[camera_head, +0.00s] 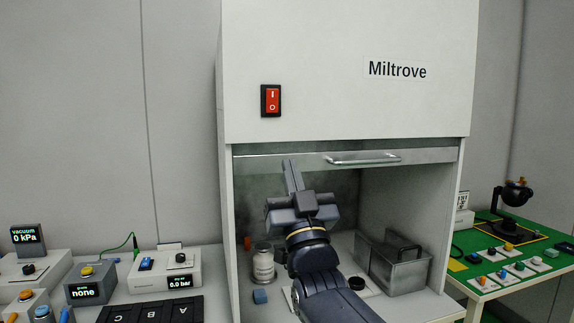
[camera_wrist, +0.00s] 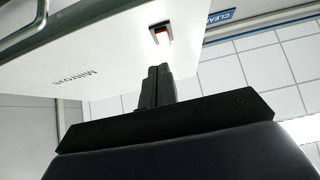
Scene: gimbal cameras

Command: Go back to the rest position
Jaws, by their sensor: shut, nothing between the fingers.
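My gripper (camera_head: 289,164) is in front of the white fume hood, near the lower edge of its raised front, with the fingers pointing up. In the wrist view the two dark fingers of my gripper (camera_wrist: 158,70) are together and hold nothing. Behind them show the hood's white front panel (camera_wrist: 110,60) and its red rocker switch (camera_wrist: 161,35). My arm covers part of the hood's opening and floor.
In the hood stand a pale jar (camera_head: 263,264), a blue block (camera_head: 260,296), a dark round cup (camera_head: 357,283) and a metal box (camera_head: 395,266). The sash handle (camera_head: 363,159) is close right of my gripper. Instruments crowd the left bench; a green table (camera_head: 490,284) stands right.

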